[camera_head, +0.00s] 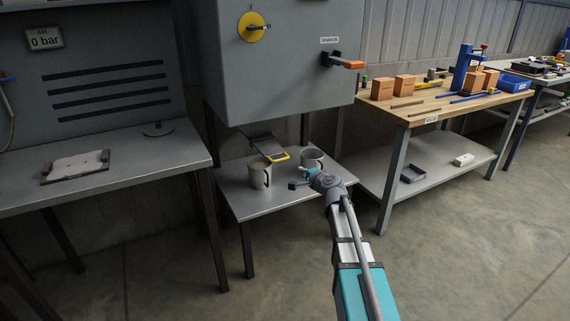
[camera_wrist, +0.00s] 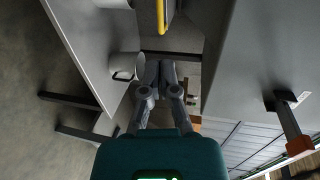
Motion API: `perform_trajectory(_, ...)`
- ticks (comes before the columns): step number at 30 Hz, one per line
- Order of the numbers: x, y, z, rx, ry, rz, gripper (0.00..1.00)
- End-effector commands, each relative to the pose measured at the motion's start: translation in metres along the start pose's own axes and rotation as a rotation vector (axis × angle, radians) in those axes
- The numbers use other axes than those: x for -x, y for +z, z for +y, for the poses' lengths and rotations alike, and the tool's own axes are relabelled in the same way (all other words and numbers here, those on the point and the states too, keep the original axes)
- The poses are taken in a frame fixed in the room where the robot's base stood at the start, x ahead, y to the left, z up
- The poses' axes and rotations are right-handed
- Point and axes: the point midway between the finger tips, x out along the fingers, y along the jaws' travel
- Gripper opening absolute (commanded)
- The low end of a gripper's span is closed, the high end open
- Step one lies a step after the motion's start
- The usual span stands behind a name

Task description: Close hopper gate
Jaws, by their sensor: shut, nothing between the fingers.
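The hopper (camera_head: 285,70) is a grey cabinet with a dark chute below it. The gate's yellow handle (camera_head: 279,157) sticks out low at the chute, above the small table. It also shows as a yellow bar at the top of the wrist view (camera_wrist: 161,15). My gripper (camera_head: 292,185) is shut and empty, a little right of the handle and lower in the picture, apart from it. In the wrist view its fingertips (camera_wrist: 160,66) meet below the yellow bar. The gate plate is mostly hidden under the hopper.
Two grey mugs (camera_head: 260,175) (camera_head: 312,160) stand on the small table (camera_head: 245,208), close to my gripper. An orange-tipped shaker lever (camera_head: 347,64) juts from the hopper. A workbench with boxes (camera_head: 404,86) stands right; a grey bench (camera_head: 120,165) stands left.

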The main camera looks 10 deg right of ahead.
Motion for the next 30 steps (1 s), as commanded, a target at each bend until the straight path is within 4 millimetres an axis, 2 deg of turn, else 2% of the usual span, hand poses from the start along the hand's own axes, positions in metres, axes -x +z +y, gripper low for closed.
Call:
perform_trajectory(5, -0.003, 0.000, 0.000, 0.001, 0.001, 0.000, 0.00)
perform_trajectory(11, -0.015, -0.001, 0.001, 0.002, 0.001, -0.001, 0.00)
perform_trajectory(17, -0.040, -0.002, 0.001, 0.001, 0.001, -0.001, 0.00)
perform_trajectory(30, -0.107, -0.002, 0.001, 0.001, 0.001, -0.001, 0.00)
